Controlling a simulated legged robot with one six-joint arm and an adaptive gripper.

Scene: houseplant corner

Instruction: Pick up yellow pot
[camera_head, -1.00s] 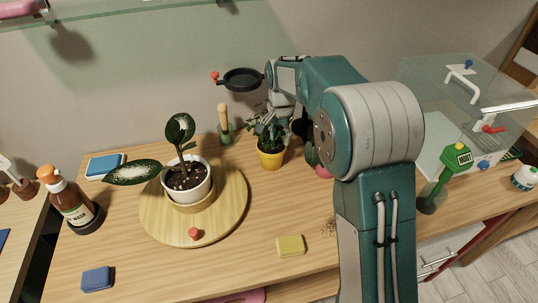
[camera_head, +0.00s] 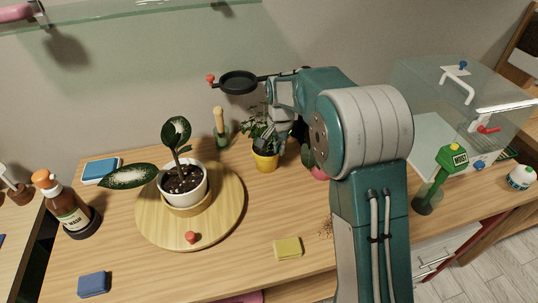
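The yellow pot (camera_head: 265,162) stands upright on the wooden table behind and right of the round board. A small green leafy plant (camera_head: 257,125) grows in it. My gripper (camera_head: 274,143) points down at the right side of the plant, close above the pot's rim. It overlaps the foliage and the rim's right part in this view. Whether it touches the pot cannot be told. Its fingertips are small and partly hidden among leaves, so their opening is unclear.
A white pot (camera_head: 187,190) with a spotted-leaf plant stands on the round wooden board (camera_head: 148,232). A wooden-handled tool (camera_head: 220,118) stands behind left of the yellow pot, and a black round pan (camera_head: 238,83) hangs above. A yellow sponge (camera_head: 287,247) lies in front. A clear case (camera_head: 440,105) stands right.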

